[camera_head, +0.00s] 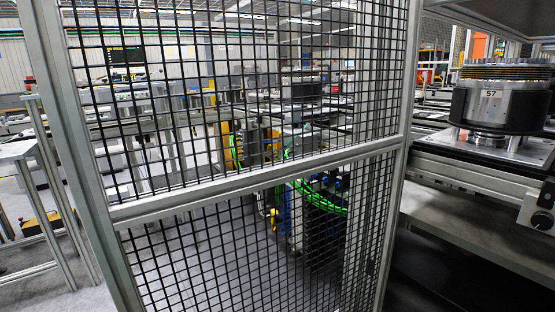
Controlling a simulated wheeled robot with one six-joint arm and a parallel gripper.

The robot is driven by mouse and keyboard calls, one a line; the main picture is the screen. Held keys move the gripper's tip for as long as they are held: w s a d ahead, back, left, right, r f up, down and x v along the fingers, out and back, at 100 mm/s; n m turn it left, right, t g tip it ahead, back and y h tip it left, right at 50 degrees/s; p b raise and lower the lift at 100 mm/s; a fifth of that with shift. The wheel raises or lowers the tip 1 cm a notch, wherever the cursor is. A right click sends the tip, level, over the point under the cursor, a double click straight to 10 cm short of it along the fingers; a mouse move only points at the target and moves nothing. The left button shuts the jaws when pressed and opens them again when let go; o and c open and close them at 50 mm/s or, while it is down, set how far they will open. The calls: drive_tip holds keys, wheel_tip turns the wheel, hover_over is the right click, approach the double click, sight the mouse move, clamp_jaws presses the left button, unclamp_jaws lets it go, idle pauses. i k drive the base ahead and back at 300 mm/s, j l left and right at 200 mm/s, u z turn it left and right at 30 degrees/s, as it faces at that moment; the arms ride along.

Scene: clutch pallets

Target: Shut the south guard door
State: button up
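A guard door (255,180) fills the middle of the view. It has a grey aluminium frame, a slanted crossbar and black wire mesh above and below it. Its left upright (75,140) leans a little in the picture, and its right upright (403,100) stands near the machine on the right. I cannot tell whether the door is open or shut, or whether it is the south one. No handle or latch can be made out. My gripper is not in view.
At the right, a workstation (480,180) carries a round stack of discs (502,95) marked 57. A black knob (541,221) sits on its front edge. Behind the mesh are machinery with green cables (322,195) and open floor. A metal frame stand (45,165) is at the left.

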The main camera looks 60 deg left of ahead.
sight(103, 213)
drive_tip(key=k+j+z, duration=0.1)
drive_tip(key=k+j, duration=0.3)
drive_tip(key=k+j+z, duration=0.1)
drive_tip(key=k+j, duration=0.25)
drive_tip(key=k, duration=0.2)
drive_tip(key=k+j, duration=0.1)
drive_tip(key=j, duration=0.8)
drive_tip(key=k+j+z, duration=0.1)
drive_tip(key=j, duration=0.35)
drive_tip(key=k+j, duration=0.15)
drive_tip(key=j, duration=0.3)
drive_tip(key=k+j+z, duration=0.1)
drive_tip(key=j, duration=0.35)
drive_tip(key=k+j, duration=0.1)
drive_tip(key=j, duration=0.3)
drive_tip(key=k+z, duration=0.1)
drive_tip(key=k+j, duration=0.05)
drive_tip(key=k, duration=0.05)
